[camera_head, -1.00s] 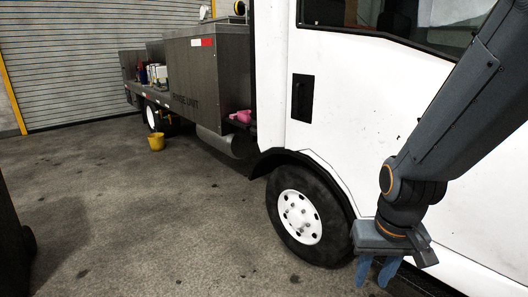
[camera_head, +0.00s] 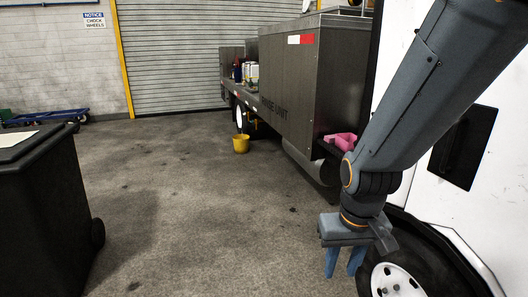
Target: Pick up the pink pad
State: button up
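The pink pad (camera_head: 343,141) sits on a low dark step behind the white cab, beside the end of the grey truck box. Its right part is hidden by my arm. My gripper (camera_head: 342,262) hangs pointing down in front of the truck's front wheel, nearer to me and lower in the picture than the pad. Its two blue fingers are spread apart with nothing between them.
The white truck cab (camera_head: 462,205) and front wheel (camera_head: 395,280) stand close at the right. A grey box (camera_head: 318,85) is on the truck bed. A dark bin (camera_head: 45,205) is at the left. The floor between is clear.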

aim_at(329, 139)
jog(key=u, duration=0.05)
jog(key=i, duration=1.8)
jog(key=z, duration=0.2)
jog(key=i, duration=1.6)
jog(key=z, duration=0.1)
